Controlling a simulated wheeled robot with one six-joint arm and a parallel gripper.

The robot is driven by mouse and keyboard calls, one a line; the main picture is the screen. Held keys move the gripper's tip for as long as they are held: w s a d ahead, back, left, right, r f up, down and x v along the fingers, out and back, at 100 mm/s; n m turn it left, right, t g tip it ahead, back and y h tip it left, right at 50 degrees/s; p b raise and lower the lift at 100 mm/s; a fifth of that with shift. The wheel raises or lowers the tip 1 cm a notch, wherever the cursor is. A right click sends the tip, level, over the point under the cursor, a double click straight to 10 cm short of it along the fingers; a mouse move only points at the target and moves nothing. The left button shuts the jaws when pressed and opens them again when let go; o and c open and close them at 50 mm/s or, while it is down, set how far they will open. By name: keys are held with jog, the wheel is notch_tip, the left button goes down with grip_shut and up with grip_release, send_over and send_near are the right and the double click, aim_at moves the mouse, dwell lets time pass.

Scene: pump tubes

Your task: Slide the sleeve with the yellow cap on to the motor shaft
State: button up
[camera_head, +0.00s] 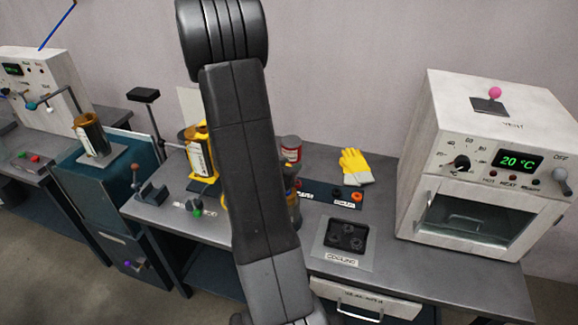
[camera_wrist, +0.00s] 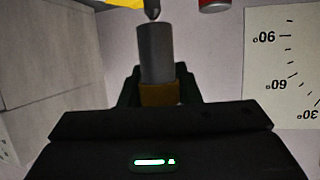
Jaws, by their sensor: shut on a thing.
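In the wrist view a grey sleeve (camera_wrist: 156,52) with a dull yellow cap (camera_wrist: 162,95) sits between the fingers of my gripper (camera_wrist: 159,84). My gripper is shut on it near the capped end, and the grey end points away from the palm. A dark pointed shaft (camera_wrist: 152,10) with yellow beside it is at the top edge, in line with the sleeve's free end. I cannot tell whether they touch. In the head view a motor with a white label stands in a yellow holder (camera_head: 201,160) on the bench. My gripper is hidden behind my arm there.
Another motor (camera_head: 91,135) stands on the left bench. A red-topped can (camera_head: 291,149), yellow gloves (camera_head: 355,167), a recessed cooling pad (camera_head: 345,238) and a white oven (camera_head: 490,165) are to the right. An angle chart (camera_wrist: 285,65) is right of the gripper.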

jog(key=shift+f+b, duration=0.85)
jog(key=shift+f, duration=0.25)
jog(key=o, duration=1.1)
jog(key=shift+r, duration=0.1)
jog(key=v, duration=1.3)
jog(key=shift+s+a+r, duration=0.15)
jog(key=shift+s, duration=0.2)
jog(key=shift+w, duration=0.1)
jog(key=x, duration=1.3)
jog(key=shift+w, duration=0.3)
